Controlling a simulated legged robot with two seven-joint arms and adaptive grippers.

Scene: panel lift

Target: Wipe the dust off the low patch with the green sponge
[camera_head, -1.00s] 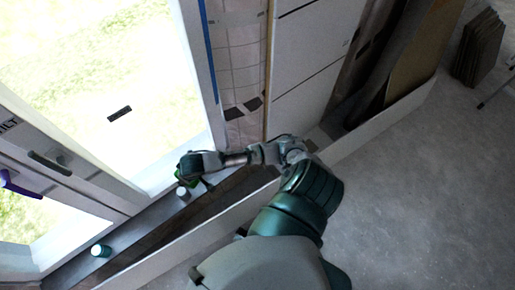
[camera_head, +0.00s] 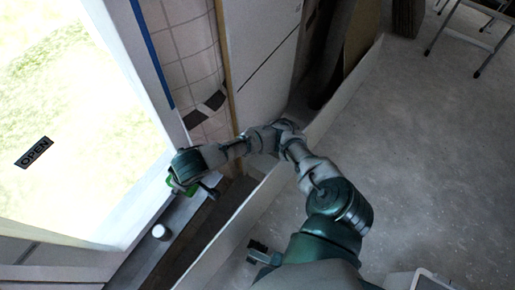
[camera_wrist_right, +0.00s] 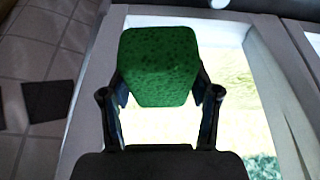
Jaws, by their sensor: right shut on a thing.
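The green sponge (camera_wrist_right: 160,65) is a speckled block in the right wrist view, held between the two fingers of my right gripper (camera_wrist_right: 160,88). In the head view the right gripper (camera_head: 190,186) is in front of the window, above the sill, with a bit of green sponge (camera_head: 176,183) showing beside it. Whether the sponge touches the glass cannot be told. The bright window pane (camera_head: 90,130) is to its left and also shows behind the sponge in the wrist view (camera_wrist_right: 245,85). I cannot make out the dusty patch. My left gripper is not in view.
A small white-topped jar (camera_head: 161,232) stands on the dark sill near the right gripper. An OPEN sign (camera_head: 34,152) is on the glass. A low white board (camera_head: 232,232) runs along the wall.

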